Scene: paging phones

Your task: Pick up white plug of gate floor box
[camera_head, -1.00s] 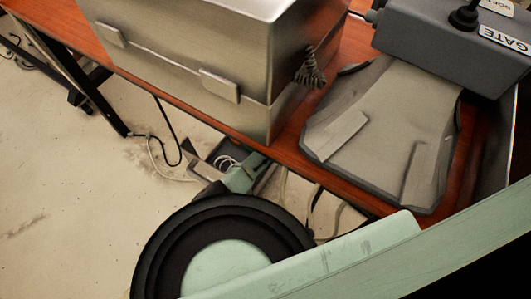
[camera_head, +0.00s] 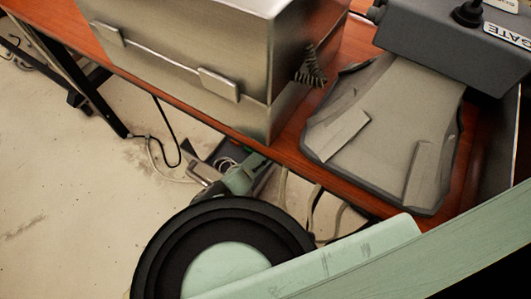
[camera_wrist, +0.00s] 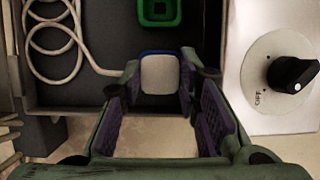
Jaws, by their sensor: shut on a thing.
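The white plug (camera_wrist: 160,73), a rounded white block with a blue rim along its top, sits between my fingertips in the wrist view. My gripper (camera_wrist: 160,84) is shut on it, with a finger at each side. The plug is over the near part of the dark grey floor box (camera_wrist: 215,99). In the head view my gripper (camera_head: 243,178) is low beside the desk edge, at the floor box. The plug is hidden there by my arm. I cannot tell whether the plug touches the box.
A green socket (camera_wrist: 158,11) is inside the box, beyond the plug. A coiled white cable (camera_wrist: 50,45) lies at left. A white panel with a black knob (camera_wrist: 293,74) is at right. The wooden desk (camera_head: 180,98) carries a metal case (camera_head: 195,55) and the grey GATE unit (camera_head: 435,45).

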